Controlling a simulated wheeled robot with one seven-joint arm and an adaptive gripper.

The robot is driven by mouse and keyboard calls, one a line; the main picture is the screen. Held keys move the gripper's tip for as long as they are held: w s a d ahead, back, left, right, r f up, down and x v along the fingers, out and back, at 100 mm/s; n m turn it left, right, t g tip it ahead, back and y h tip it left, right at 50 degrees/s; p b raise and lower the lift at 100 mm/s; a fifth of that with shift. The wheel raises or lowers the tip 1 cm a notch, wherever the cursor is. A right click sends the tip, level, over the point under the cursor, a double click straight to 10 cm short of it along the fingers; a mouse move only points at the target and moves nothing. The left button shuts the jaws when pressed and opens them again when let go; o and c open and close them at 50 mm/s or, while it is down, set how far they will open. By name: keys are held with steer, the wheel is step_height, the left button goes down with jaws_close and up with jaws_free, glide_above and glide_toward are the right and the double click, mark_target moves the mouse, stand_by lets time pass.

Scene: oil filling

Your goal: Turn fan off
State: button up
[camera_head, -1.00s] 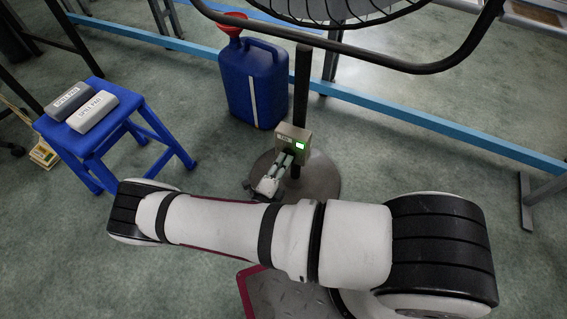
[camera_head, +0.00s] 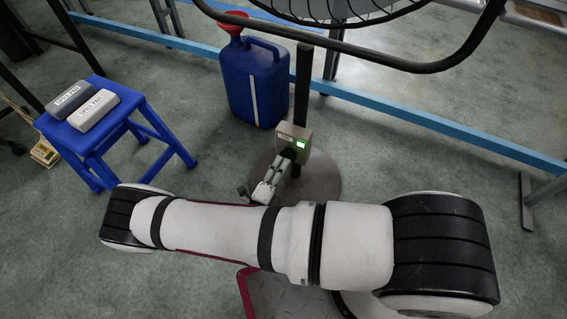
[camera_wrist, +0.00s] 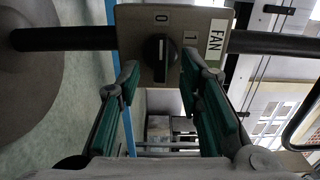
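The fan's switch box (camera_head: 294,138) is mounted on the dark fan pole, with a lit green patch on its face. The wrist view shows the box face (camera_wrist: 133,22), marked 0, 1 and FAN. Its black rotary knob (camera_wrist: 160,55) has a white mark that appears to point toward the 0. My gripper (camera_wrist: 160,76) is open, its green-padded fingers on either side of the knob's lower end. Clear space shows between the fingers; I cannot tell whether either touches the knob. In the head view my gripper (camera_head: 288,160) is small, close to the box.
A blue stool (camera_head: 135,112) with two grey pads is at left. A blue rail (camera_head: 430,122) runs behind.

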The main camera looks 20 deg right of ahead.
steer(key=v, duration=0.9)
steer(key=shift+s+a, duration=0.15)
